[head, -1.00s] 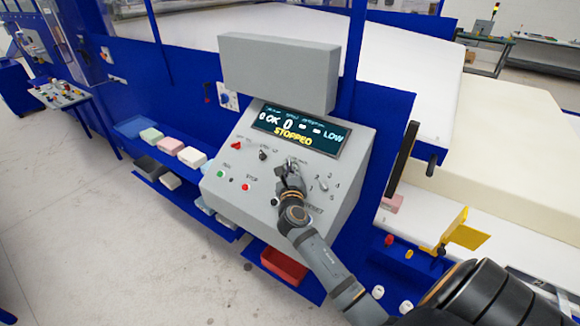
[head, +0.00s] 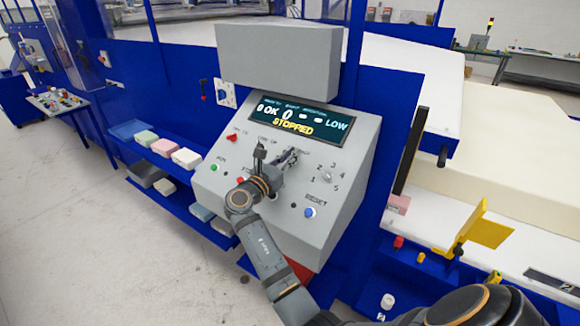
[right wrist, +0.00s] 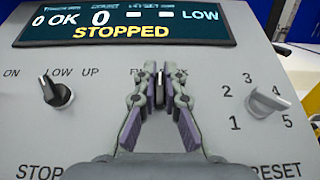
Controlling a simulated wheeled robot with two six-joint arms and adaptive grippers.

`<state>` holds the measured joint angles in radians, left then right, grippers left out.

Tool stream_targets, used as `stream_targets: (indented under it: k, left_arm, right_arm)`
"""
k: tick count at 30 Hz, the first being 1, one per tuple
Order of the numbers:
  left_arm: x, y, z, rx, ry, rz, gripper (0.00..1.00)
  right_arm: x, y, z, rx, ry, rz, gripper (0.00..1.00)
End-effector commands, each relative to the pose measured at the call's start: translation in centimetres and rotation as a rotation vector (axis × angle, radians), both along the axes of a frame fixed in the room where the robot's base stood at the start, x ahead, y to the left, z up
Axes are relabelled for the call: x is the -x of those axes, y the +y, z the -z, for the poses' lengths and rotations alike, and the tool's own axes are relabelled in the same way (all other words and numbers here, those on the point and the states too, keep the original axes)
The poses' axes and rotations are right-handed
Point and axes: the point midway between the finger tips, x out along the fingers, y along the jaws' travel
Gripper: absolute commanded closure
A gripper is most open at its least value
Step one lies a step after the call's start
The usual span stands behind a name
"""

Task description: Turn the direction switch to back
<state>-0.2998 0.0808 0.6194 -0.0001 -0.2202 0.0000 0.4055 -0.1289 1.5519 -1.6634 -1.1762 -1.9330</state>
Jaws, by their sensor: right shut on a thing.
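The direction switch (right wrist: 159,92) is a small dark knob on the sloped grey panel, standing roughly upright in the right wrist view. Its label is partly hidden behind my fingers. My right gripper (right wrist: 159,88) is shut on this knob, one finger on each side. In the head view my right gripper (head: 291,158) is at the panel just below the display, and its fingers hide most of the switch. My left gripper is not in view.
A black low/up knob (right wrist: 55,92) sits left of the gripper. A grey numbered selector (right wrist: 268,102) sits to its right. A green button (head: 214,168) and a blue reset button (head: 309,212) are lower on the panel. Foam blocks (head: 166,147) lie on the blue shelf at left.

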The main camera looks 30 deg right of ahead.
Motion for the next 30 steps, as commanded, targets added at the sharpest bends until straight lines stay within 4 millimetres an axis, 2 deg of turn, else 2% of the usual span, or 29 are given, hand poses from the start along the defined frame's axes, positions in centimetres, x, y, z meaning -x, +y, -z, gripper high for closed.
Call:
stream_targets:
  k: [1,12,21,30]
  left_arm:
    - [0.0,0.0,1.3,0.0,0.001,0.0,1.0]
    - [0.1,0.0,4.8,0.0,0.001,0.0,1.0]
    - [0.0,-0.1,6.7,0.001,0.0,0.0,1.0]
    - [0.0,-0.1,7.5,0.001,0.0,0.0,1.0]
  right_arm:
    - [-0.1,0.1,1.2,-0.018,-0.013,0.038,1.0]
    - [0.0,0.0,0.9,-0.084,-0.176,0.327,1.0]
    - [0.1,0.0,0.8,-0.126,-0.272,0.498,1.0]
    - [0.2,0.0,0.8,-0.144,-0.316,0.585,1.0]
